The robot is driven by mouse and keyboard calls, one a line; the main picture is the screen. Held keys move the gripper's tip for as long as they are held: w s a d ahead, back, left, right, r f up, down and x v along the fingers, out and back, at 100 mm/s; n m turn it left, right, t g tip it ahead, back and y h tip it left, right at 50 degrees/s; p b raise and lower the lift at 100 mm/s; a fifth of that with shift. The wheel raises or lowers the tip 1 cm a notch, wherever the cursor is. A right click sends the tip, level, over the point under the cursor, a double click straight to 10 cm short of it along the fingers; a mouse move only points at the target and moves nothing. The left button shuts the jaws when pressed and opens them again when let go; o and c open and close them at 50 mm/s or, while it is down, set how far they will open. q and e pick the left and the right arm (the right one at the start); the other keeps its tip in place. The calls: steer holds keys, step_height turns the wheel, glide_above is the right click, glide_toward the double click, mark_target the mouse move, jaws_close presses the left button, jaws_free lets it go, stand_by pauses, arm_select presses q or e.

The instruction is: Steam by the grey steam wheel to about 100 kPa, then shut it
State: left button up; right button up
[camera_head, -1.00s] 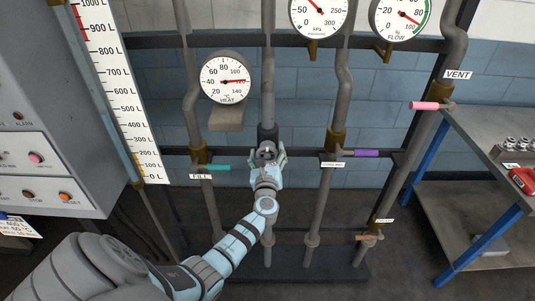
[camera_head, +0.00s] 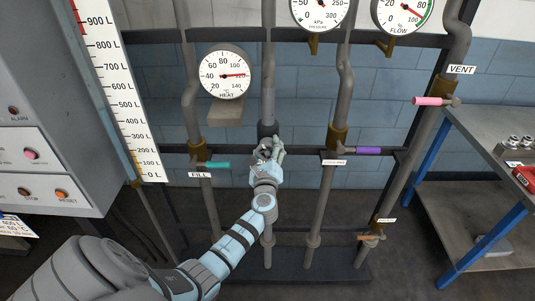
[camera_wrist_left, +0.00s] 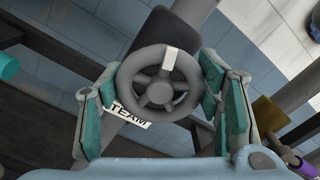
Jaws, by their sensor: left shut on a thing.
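The grey steam wheel (camera_wrist_left: 137,83) fills the middle of the left wrist view, with a white mark on its upper rim. My left gripper (camera_head: 268,152) is shut on it, its teal-padded fingers (camera_wrist_left: 160,92) on opposite sides of the rim. In the head view the wheel is mostly hidden by the gripper. A label (camera_wrist_left: 130,114) reading "TEAM" lies partly behind the wheel. The kPa gauge (camera_head: 318,14) is cut off by the top edge; its needle's reading cannot be told. My right gripper is not in view.
The HEAT gauge (camera_head: 223,71) hangs left above the wheel. A teal FILL handle (camera_head: 216,164) is at left and a purple handle (camera_head: 367,150) at right. A pink VENT handle (camera_head: 427,101) is farther right. A workbench (camera_head: 487,130) stands at the right edge.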

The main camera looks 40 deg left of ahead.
arm_select(q)
steer(key=shift+f+n+b, duration=0.1)
steer(key=shift+n+b, duration=1)
steer(key=shift+n, duration=1.1)
steer(key=o, duration=1.2)
steer(key=v, duration=1.2)
